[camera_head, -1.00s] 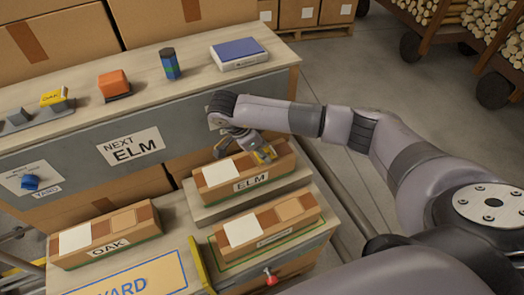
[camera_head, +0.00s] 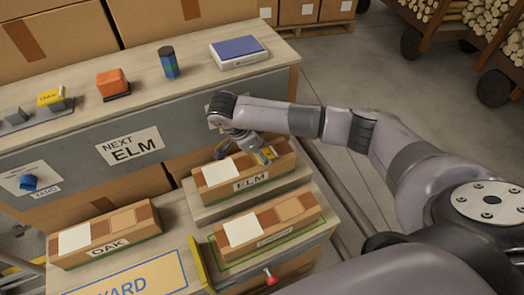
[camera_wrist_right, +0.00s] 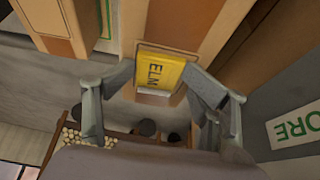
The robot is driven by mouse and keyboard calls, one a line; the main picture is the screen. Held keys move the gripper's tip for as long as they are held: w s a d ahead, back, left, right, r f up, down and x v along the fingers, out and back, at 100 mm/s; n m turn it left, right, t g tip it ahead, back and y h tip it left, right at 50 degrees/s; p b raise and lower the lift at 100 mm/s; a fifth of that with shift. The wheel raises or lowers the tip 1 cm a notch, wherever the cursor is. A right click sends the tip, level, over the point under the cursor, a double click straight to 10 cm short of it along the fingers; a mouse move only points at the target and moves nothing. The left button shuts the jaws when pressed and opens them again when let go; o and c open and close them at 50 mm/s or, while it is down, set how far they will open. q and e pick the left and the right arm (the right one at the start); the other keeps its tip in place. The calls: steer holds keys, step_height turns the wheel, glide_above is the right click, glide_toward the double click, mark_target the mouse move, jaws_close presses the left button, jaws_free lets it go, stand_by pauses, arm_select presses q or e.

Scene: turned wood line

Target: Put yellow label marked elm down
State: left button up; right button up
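The yellow label marked ELM (camera_wrist_right: 160,70) sits between the fingertips of my right gripper (camera_wrist_right: 160,72) in the right wrist view, with a fingertip against each side. In the head view the label (camera_head: 266,154) is at the right end of the top of the ELM box (camera_head: 228,184); whether it rests on the box or hovers just over it I cannot tell. My right gripper (camera_head: 250,148) reaches down there from the upper right. My left gripper is not in view.
An OAK box (camera_head: 75,257) and another box (camera_head: 270,235) stand nearer. A shelf behind holds a yellow OAK label block (camera_head: 50,97), an orange block (camera_head: 112,82), a blue-green piece (camera_head: 168,62) and a blue-topped box (camera_head: 238,50). The NEXT ELM sign (camera_head: 130,147) hangs on the panel.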

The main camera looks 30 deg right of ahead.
steer(key=shift+a+r+p, duration=0.1)
steer(key=shift+r+p, duration=0.4)
steer(key=shift+r, duration=0.2)
steer(key=v, duration=0.2)
steer(key=b+v, duration=0.1)
steer(key=v, duration=0.2)
steer(key=shift+w+a+f, duration=0.1)
steer(key=shift+a+f, duration=0.15)
steer(key=shift+a, duration=0.15)
steer(key=a, duration=0.3)
steer(key=a+b, duration=0.1)
steer(key=a, duration=0.3)
steer(key=a+b, duration=0.1)
steer(key=a, duration=0.3)
steer(key=shift+w, duration=0.3)
